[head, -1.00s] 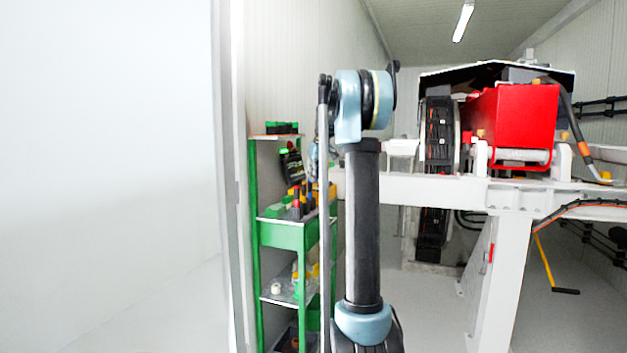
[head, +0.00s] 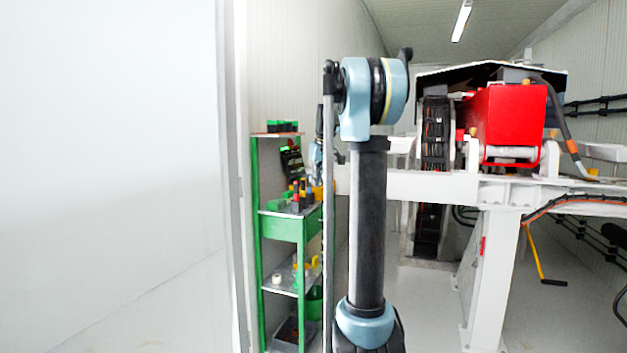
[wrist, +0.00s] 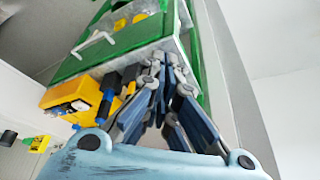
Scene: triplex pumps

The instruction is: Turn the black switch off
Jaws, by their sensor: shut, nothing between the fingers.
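My gripper (wrist: 165,72) is shut and empty in the wrist view, its fingertips in front of the green shelf unit. In the head view it is mostly hidden behind my arm. A yellow box (wrist: 72,98) with dark parts on its face is left of the fingers in the wrist view. A smaller yellow-green box (wrist: 38,144) with a black part lies at the far left. I cannot tell for sure which dark part is the black switch, or its position. No contact between fingers and a switch shows.
The green shelf unit (head: 258,235) holds several small items and a dark panel (head: 291,163); it also shows in the wrist view (wrist: 205,60). A white frame (head: 430,186) with a red machine (head: 507,118) stands to the right. A white wall (head: 110,180) fills the left.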

